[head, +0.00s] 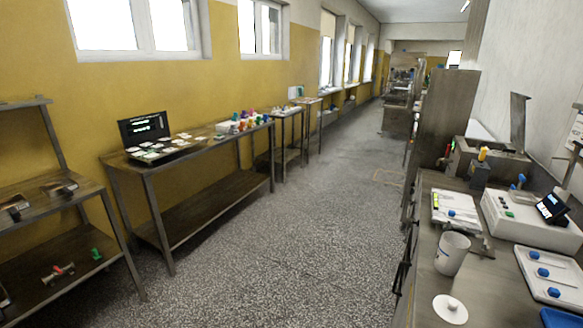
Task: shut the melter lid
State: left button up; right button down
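A grey metal box (466,157) stands at the far end of the right counter, and it looks like the melter. A flat grey panel (518,122) stands upright at its right side and looks like its lid, raised open. The inside of the box is mostly hidden from here. Neither of my grippers shows in the head view.
The right counter holds a white cup (452,253), a round white knobbed lid (450,308), and a white device with a dark screen (535,215). A long table (190,155) with a laptop stands along the left wall. The speckled floor (300,220) between is clear.

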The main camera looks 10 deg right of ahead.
aim_at(519, 107)
jog(key=i+j+u, duration=0.1)
jog(key=i+j, duration=0.15)
jog(key=i+j+u, duration=0.1)
jog(key=i+j, duration=0.15)
jog(key=i, duration=0.2)
jog(key=i+j+u, duration=0.1)
jog(key=i, duration=0.3)
jog(key=i+l+z, duration=0.15)
jog(key=i+z, duration=0.9)
jog(key=z, duration=0.2)
jog(key=i+z, duration=0.15)
jog(key=i, duration=1.05)
jog(key=i+z, duration=0.15)
jog(key=i, duration=1.05)
